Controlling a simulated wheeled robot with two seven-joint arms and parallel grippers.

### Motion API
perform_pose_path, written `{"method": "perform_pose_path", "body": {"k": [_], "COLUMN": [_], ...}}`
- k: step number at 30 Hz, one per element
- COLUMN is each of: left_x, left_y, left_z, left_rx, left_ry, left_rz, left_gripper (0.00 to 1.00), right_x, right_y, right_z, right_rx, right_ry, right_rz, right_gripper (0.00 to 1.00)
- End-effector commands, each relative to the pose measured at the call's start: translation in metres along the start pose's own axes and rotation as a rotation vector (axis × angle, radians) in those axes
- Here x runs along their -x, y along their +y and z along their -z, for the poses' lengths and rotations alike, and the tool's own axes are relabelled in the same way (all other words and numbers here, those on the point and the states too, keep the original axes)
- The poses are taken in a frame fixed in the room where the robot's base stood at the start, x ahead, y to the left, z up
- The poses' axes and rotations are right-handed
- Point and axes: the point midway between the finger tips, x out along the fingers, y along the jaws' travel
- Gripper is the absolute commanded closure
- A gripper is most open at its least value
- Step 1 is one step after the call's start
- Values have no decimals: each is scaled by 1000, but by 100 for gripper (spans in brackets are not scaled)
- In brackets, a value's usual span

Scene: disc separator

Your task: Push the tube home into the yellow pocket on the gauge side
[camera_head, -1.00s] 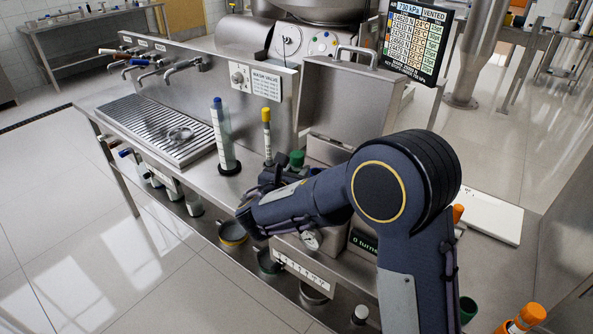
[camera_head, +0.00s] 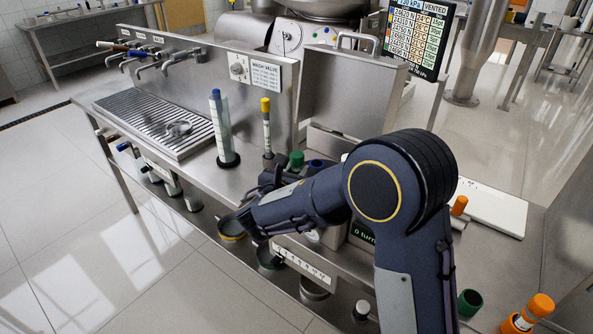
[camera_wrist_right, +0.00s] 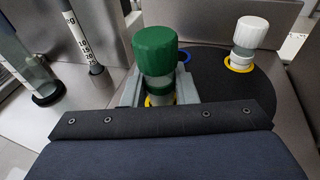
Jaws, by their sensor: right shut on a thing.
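The green-capped tube (camera_wrist_right: 155,55) stands upright in the wrist view, with its green cap (camera_head: 296,159) also showing in the head view. My right gripper (camera_wrist_right: 160,92) is shut on the tube just below the cap. Part of a yellow pocket ring (camera_wrist_right: 148,101) shows around the tube's lower end, between the fingers. How deep the tube sits is hidden by the gripper. A second yellow-ringed pocket (camera_wrist_right: 239,66) at the right holds a white-capped tube (camera_wrist_right: 249,38). The gauge is mostly hidden behind my right arm. My left gripper is not in view.
A blue-ringed pocket (camera_wrist_right: 184,56) lies just behind the green cap. A tall blue-topped cylinder (camera_head: 220,128) and a slim yellow-topped stick (camera_head: 266,125) stand left of my gripper. The raised steel lid (camera_head: 350,98) stands behind. A drain grille (camera_head: 150,122) lies farther left.

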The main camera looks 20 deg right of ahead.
Motion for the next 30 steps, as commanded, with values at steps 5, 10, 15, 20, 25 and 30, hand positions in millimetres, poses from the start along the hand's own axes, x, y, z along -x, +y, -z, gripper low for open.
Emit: {"method": "perform_pose_path", "body": {"k": [5,10,15,20,25,30], "left_x": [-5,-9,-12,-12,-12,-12], "left_y": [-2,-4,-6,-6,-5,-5], "left_z": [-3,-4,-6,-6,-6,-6], "left_rx": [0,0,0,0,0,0], "left_ry": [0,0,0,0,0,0], "left_rz": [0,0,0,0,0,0], "left_gripper": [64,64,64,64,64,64], "right_x": [-1,-2,-3,-3,-3,-3], "right_y": [0,0,0,0,0,0], "right_z": [7,12,16,16,16,16], "right_rx": [0,0,0,0,0,0], "right_ry": [0,0,0,0,0,0], "right_rz": [-1,-1,0,0,0,0], "right_gripper": [100,100,100,100,70,49]}}
